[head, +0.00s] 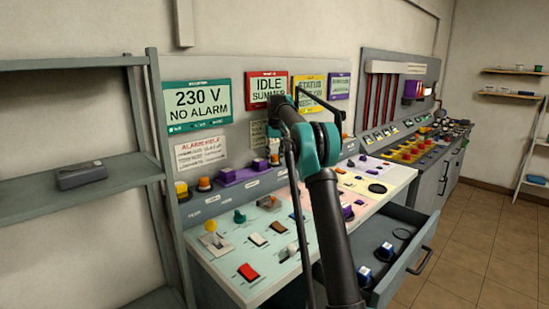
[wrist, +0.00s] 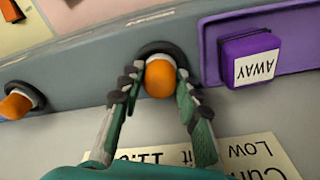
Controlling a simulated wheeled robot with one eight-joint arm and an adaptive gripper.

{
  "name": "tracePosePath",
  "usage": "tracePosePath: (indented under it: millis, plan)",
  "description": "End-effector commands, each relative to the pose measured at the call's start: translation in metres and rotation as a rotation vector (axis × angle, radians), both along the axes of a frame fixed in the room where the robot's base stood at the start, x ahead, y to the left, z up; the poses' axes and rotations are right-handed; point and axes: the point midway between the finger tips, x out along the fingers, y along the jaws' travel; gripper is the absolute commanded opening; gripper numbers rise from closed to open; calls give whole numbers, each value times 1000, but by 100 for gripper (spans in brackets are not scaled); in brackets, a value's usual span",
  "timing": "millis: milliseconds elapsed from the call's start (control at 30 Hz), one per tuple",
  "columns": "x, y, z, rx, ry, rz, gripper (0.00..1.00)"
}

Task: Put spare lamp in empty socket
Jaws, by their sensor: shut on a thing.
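My gripper (wrist: 158,95) is shut on an orange lamp (wrist: 159,78) in the wrist view, one finger on each side of it. The lamp's pale base points at a dark round socket ring (wrist: 155,55) on the grey ledge. The lamp is lined up with the ring and overlaps it in the picture; I cannot tell whether it is seated. In the head view my arm hides the gripper, the held lamp and this socket.
A purple box with an AWAY button (wrist: 248,60) is close to the right of the socket in the wrist view. Another orange lamp (wrist: 15,104) stands at left. In the head view an open drawer (head: 405,270) holds blue-and-white items (head: 387,250) below the sloping desk.

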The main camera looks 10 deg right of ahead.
Motion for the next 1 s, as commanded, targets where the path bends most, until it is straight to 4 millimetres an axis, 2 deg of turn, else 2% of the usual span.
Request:
tracePosePath:
  millis: [233,267,433,767,867,1000]
  plan:
    - [0,0,-3,0,0,0,4]
    - [0,0,-4,0,0,0,34]
    - [0,0,-3,0,1,0,53]
    - [0,0,-1,0,0,0,53]
    - [-1,0,8,0,0,0,53]
    - [-4,-1,32,0,0,0,53]
